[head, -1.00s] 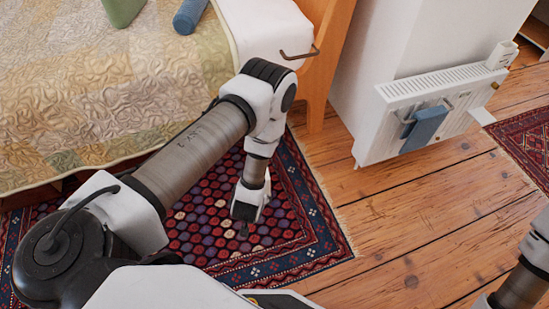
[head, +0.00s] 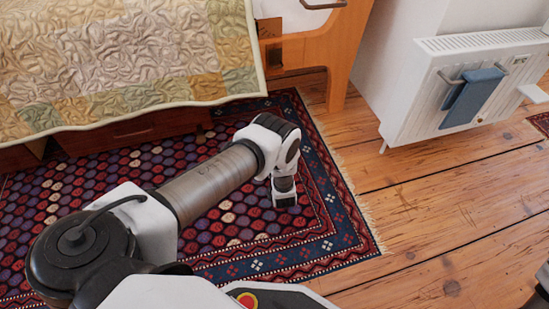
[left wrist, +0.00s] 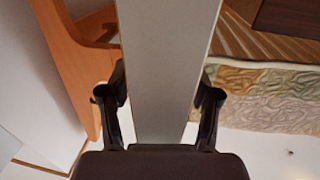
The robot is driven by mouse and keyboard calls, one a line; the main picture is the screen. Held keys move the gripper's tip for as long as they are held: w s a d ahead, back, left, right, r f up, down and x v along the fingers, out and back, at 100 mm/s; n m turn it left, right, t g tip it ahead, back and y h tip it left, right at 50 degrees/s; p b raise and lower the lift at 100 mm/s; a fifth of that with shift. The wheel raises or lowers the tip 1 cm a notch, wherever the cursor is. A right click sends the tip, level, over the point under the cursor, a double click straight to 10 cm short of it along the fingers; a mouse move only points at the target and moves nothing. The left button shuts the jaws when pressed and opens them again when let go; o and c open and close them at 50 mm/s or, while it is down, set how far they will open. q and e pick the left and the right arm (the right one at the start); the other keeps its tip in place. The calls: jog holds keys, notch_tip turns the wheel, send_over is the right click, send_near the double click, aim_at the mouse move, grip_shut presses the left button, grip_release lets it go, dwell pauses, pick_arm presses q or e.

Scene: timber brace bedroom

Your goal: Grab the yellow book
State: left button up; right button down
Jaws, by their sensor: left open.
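No yellow book shows in either view. My left arm reaches out over the patterned rug in the head view, and its far end points down; the fingers do not show clearly there. In the left wrist view my left gripper (left wrist: 159,110) is open, with its two dark fingers apart. A long pale grey surface shows between the fingers; I cannot tell what it is or whether it is touched. My right gripper is out of view; only a bit of my right arm shows at the head view's right edge.
The quilted bed (head: 130,50) with an orange wooden frame (head: 335,50) stands at the back left. Dark red drawers (head: 130,130) lie beneath it. A white radiator (head: 425,95) with a blue towel (head: 472,97) is at right. The rug (head: 100,180) and plank floor (head: 430,200) look clear.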

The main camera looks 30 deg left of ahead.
pick_arm(q)
jog(key=shift+w+a, duration=0.3)
jog(key=shift+w, duration=0.15)
grip_shut()
jog(key=shift+r, duration=0.15)
